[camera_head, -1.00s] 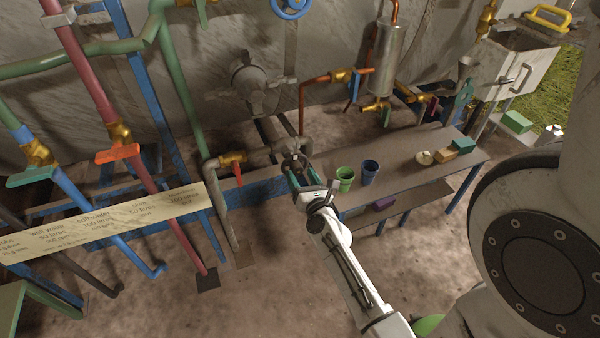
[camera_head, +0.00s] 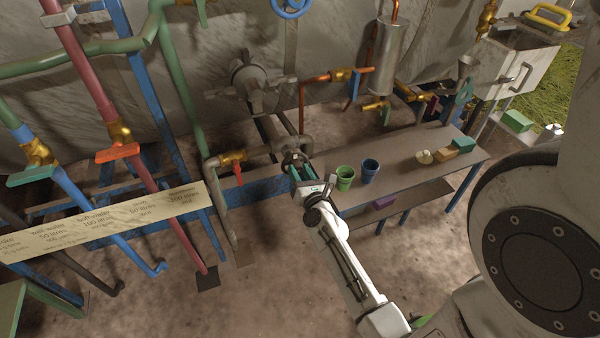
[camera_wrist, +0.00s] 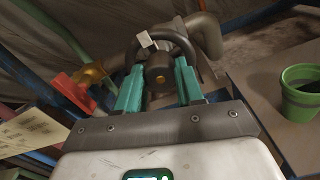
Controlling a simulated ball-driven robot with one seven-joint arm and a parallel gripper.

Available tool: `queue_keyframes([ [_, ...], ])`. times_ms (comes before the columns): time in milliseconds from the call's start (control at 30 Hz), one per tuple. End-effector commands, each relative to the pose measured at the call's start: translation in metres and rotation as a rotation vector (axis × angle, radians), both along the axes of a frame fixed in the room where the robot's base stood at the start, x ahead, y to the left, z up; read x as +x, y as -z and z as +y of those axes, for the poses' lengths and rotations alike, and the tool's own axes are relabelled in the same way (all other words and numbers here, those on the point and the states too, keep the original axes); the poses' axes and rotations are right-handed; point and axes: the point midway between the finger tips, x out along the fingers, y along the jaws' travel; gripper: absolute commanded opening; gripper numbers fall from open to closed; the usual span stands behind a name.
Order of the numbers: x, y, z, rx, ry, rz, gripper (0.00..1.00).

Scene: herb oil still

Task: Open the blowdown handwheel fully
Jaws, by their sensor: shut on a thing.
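The blowdown handwheel is a dark ring with a round hub and a pale tab on its rim. It fills the upper middle of the wrist view (camera_wrist: 187,44). In the head view it is small and partly hidden behind my gripper (camera_head: 302,172), at the end of a grey pipe. My gripper's two teal fingers (camera_wrist: 158,88) are spread apart at opposite sides of the wheel's near half and grip it, with the hub between them. How far the wheel is turned cannot be told.
A green cup (camera_head: 345,179) and a blue cup (camera_head: 369,173) stand on the table (camera_head: 405,172) just right of my gripper. A red-handled brass valve (camera_head: 232,159) is close on the left. A paper sign (camera_head: 110,222) spans the lower left.

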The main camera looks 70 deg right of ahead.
Motion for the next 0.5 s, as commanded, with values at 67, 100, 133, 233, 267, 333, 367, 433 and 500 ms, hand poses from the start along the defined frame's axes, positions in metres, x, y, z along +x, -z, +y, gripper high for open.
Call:
queue_keyframes([
  [67,-0.0001,0.0,0.0,0.0,0.0,0.0,0.08],
  [100,-0.0001,0.0,0.0,0.0,0.0,0.0,0.07],
  [133,-0.0001,0.0,0.0,0.0,0.0,0.0,0.07],
  [233,-0.0001,0.0,0.0001,-0.004,0.0,0.005,0.07],
  [267,-0.0001,0.0,0.0002,-0.006,0.0,0.008,0.07],
  [333,0.0002,-0.0001,0.0004,-0.016,0.0,0.018,0.07],
  [367,0.0002,-0.0001,0.0005,-0.02,-0.001,0.025,0.07],
  [433,0.0003,-0.0002,0.0004,-0.038,-0.001,0.045,0.07],
  [500,0.0001,-0.0003,0.0004,-0.061,0.0,0.073,0.07],
])
